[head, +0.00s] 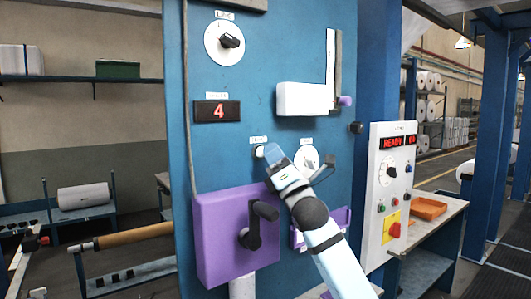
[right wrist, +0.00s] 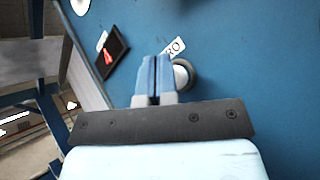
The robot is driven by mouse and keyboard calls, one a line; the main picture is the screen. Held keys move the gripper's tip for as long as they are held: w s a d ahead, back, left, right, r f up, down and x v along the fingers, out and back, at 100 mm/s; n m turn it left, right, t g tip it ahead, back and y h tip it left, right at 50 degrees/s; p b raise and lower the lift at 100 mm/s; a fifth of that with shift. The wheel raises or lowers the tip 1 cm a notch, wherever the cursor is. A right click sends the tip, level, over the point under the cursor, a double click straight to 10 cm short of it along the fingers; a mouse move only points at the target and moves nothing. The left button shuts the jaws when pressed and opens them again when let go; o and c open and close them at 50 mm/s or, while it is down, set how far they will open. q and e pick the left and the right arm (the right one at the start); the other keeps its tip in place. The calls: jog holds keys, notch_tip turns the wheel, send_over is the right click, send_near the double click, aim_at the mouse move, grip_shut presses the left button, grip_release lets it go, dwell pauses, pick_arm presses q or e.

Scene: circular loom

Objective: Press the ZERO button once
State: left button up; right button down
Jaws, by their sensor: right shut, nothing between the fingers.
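The ZERO button (head: 259,152) is a small round white button on the blue panel, just under its white label (head: 258,140). It also shows in the right wrist view (right wrist: 182,76), in a dark ring beside a label (right wrist: 174,47) whose visible letters read "RO". My right gripper (head: 271,151) is shut and empty, its fingertips just right of the button in the head view. In the right wrist view the fingertips (right wrist: 156,62) overlap the button's left side. I cannot tell whether they touch it. My left gripper is not in view.
A display (head: 217,111) reading 4 sits above the button. A purple box (head: 218,240) with a black crank (head: 258,222) is below, and a white dial (head: 306,160) is to the right. A white control box (head: 376,225) reading READY stands further right.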

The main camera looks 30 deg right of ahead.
jog(key=shift+w+a+f, duration=0.15)
jog(key=shift+f, duration=0.1)
dwell(0.4)
jog(key=shift+a+f, duration=0.1)
jog(key=shift+f, duration=0.2)
jog(key=shift+s+f, duration=0.15)
jog(key=shift+s, duration=0.35)
jog(key=shift+s+r+b, duration=0.2)
jog(key=shift+s+b, duration=0.1)
jog(key=shift+s, duration=1.95)
jog(key=shift+d, duration=0.2)
jog(key=shift+s, duration=0.1)
